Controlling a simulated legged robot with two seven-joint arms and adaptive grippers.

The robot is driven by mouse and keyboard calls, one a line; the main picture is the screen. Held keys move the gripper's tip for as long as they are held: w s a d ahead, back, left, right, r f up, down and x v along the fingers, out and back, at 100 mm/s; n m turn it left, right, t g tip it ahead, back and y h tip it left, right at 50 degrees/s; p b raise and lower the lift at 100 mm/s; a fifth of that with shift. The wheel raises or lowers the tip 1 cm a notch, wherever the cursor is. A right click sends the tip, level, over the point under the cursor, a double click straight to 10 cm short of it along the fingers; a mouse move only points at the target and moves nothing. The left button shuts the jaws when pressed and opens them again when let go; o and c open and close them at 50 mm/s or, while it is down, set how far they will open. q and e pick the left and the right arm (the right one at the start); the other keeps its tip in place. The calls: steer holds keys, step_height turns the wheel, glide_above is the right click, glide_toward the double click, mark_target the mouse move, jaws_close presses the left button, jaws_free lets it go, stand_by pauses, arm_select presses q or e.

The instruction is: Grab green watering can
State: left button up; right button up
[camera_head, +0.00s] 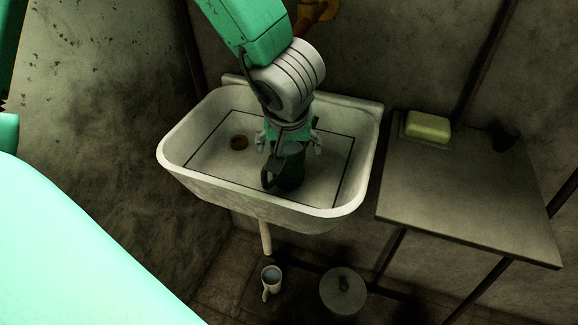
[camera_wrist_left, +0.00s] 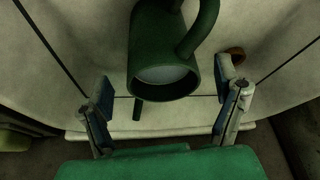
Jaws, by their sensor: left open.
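The dark green watering can (camera_head: 292,177) stands in the white sink, below my left gripper (camera_head: 289,147). The gripper is open and points down, with one finger on each side above the can. In the left wrist view the watering can (camera_wrist_left: 150,35) shows its round open mouth and curved handle, between and beyond the spread fingers of my left gripper (camera_wrist_left: 165,85). Both fingers look apart from the can. The gripper's body partly hides the can in the head view. My right gripper is not in view.
The sink (camera_head: 190,132) has raised walls around the can and a brown drain (camera_head: 239,142) at the left. A side table (camera_head: 455,205) at the right holds a yellow-green sponge-like block (camera_head: 428,126) and a dark cup (camera_head: 504,137). A white mug (camera_head: 271,279) and a round lidded object (camera_head: 343,290) are below.

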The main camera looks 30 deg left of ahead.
arm_select(q)
steer(key=x, duration=0.2)
steer(key=shift+w+a+f+b, duration=0.1)
steer(key=shift+f+b, duration=0.2)
steer(key=shift+b, duration=0.1)
steer(key=shift+r, duration=0.15)
steer(key=c, duration=1.6)
steer(key=shift+r, duration=0.1)
